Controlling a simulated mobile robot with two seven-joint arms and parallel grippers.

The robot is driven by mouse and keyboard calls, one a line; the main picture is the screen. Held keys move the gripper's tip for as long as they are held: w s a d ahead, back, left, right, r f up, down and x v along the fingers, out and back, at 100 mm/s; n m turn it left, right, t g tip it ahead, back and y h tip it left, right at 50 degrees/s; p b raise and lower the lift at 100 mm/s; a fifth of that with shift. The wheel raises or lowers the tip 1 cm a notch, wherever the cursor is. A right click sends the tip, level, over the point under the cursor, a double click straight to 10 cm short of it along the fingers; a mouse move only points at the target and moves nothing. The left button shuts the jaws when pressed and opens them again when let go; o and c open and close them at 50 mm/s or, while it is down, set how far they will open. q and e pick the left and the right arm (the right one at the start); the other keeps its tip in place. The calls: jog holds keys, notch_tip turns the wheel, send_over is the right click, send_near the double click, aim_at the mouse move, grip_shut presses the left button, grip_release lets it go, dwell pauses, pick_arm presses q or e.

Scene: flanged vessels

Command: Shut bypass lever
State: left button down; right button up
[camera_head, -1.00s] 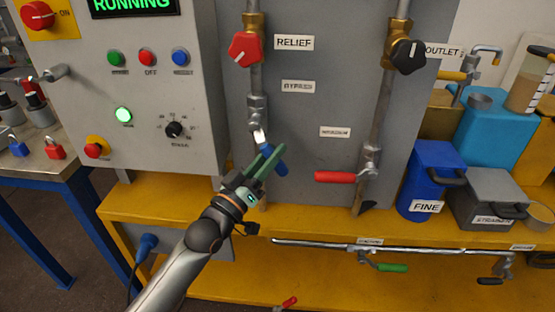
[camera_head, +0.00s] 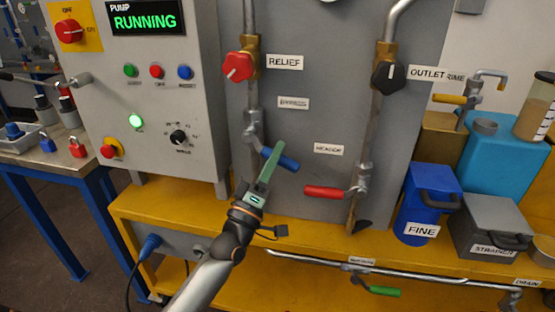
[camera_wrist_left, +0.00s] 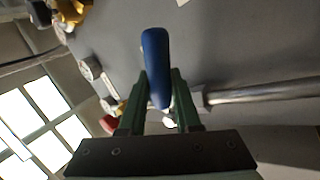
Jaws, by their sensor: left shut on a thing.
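The bypass lever has a blue handle (camera_head: 284,161) on the left pipe, below the small label plate (camera_head: 293,103) that read BYPASS a second ago. The handle slopes down to the right from its metal valve body (camera_head: 255,140). My left gripper (camera_head: 269,160) reaches up from below and is shut on the handle. In the left wrist view, the blue handle (camera_wrist_left: 156,65) stands between the two green fingers (camera_wrist_left: 160,88) and sticks out beyond their tips. My right gripper is in neither view.
A red-handled lever (camera_head: 324,192) sits to the right on the other pipe. The red RELIEF knob (camera_head: 238,67) is above, and the black OUTLET knob (camera_head: 388,75) is upper right. The control box (camera_head: 165,110), reading RUNNING, stands to the left. The yellow bench (camera_head: 180,208) lies below.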

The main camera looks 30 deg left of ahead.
pick_arm(q)
jog(key=n+y, duration=0.1)
jog(key=n, duration=0.1)
jog(key=r+n+y+p, duration=0.1)
jog(key=r+n+y, duration=0.1)
jog(key=n+y, duration=0.1)
jog(key=shift+w+d+r+n, duration=0.1)
jog(key=shift+d+n, duration=0.2)
jog(key=shift+r+n+y+p, duration=0.3)
jog(key=shift+n+y, duration=0.4)
jog(key=shift+n, duration=0.15)
jog(key=shift+r+n+y+p, duration=0.2)
jog(key=shift+r+n+y, duration=0.05)
jog(key=shift+n+y, duration=0.55)
jog(key=shift+n, duration=0.25)
jog(key=c, duration=0.6)
grip_release()
jog(key=shift+f, duration=0.1)
jog(key=shift+s+d+f, duration=0.15)
jog(key=shift+s+f, duration=0.2)
jog(key=b+v, duration=0.1)
jog(key=v, duration=1)
jog(key=shift+s, duration=0.25)
jog(key=shift+d+r, duration=0.1)
